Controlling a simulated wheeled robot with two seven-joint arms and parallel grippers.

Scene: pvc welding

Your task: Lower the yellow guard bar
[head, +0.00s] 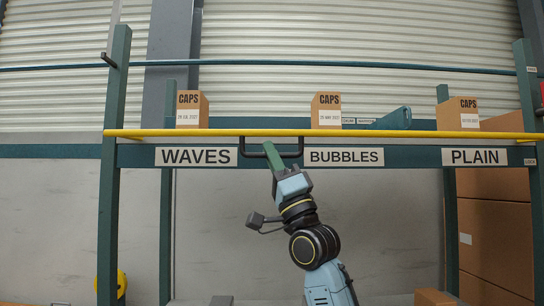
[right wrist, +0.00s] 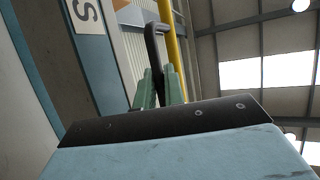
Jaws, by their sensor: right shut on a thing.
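In the right wrist view the green fingers (right wrist: 160,88) close around the black handle (right wrist: 151,42), with the yellow bar (right wrist: 171,40) just beyond. My left gripper is not in view.
Three CAPS boxes stand on the shelf behind the bar, at left (head: 190,112), middle (head: 326,112) and right (head: 457,115). A teal tool (head: 395,118) lies between them. Green posts (head: 112,180) flank the rack. Large cartons (head: 497,220) are stacked at right.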

